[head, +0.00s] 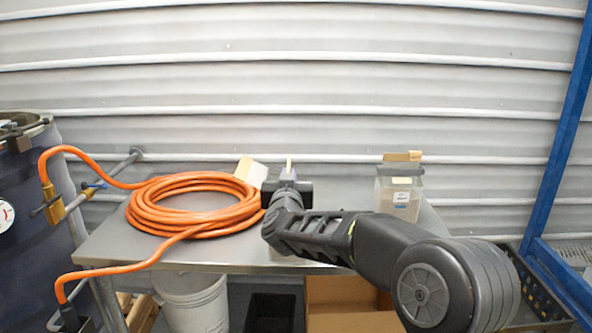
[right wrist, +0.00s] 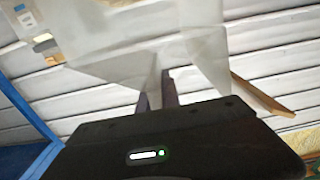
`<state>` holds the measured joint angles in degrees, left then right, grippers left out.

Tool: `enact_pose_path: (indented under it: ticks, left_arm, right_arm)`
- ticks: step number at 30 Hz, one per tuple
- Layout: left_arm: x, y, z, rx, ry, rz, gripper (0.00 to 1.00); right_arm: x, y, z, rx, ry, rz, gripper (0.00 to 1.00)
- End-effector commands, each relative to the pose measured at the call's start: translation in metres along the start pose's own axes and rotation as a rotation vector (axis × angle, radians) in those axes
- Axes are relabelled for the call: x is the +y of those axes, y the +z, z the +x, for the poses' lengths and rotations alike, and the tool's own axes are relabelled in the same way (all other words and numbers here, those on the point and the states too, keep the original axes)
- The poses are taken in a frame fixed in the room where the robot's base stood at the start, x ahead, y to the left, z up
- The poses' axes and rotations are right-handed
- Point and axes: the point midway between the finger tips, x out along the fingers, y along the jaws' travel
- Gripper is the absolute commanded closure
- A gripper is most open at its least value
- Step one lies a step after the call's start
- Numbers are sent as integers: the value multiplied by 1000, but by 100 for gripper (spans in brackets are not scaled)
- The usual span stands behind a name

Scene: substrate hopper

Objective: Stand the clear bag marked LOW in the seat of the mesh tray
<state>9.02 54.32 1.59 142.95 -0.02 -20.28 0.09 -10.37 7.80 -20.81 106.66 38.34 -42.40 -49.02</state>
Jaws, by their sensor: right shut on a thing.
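A clear bag (head: 400,193) with a tan header and a white label stands on the right of the steel table; its print is too small to read. In the right wrist view a bag with a label (right wrist: 25,20) shows blurred at the top left. My right gripper (head: 288,172) is over the table middle. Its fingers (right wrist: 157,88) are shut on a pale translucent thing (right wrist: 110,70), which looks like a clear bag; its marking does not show. A tan and white piece (head: 257,174) shows beside the gripper. I cannot make out the mesh tray for sure. My left gripper is out of view.
A coiled orange hose (head: 190,227) lies on the left of the steel table (head: 110,250). A dark drum (head: 40,240) stands at the left and a blue post (head: 565,130) at the right. A dark perforated rack (head: 545,293) is low at the right. A white bucket (head: 195,303) is below.

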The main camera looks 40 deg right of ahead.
Motion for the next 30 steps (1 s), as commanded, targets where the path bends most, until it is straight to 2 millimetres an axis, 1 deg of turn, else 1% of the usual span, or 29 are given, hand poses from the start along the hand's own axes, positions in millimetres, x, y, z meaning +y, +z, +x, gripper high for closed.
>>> enact_pose_path:
  ticks: [3,13,17,20,24,30]
  left_arm:
    - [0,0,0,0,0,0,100]
    - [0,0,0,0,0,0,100]
    - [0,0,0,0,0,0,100]
    - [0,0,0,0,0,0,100]
    - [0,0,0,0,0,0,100]
    - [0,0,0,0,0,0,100]
  right_arm:
    - [-14,7,-7,6,-28,0,100]
    - [-63,50,-36,5,-154,1,100]
    - [-87,75,-54,4,-226,-1,100]
    - [-108,98,-72,3,-294,-4,100]
    - [-135,130,-98,3,-388,-3,100]
    - [-165,175,-138,2,-510,0,100]
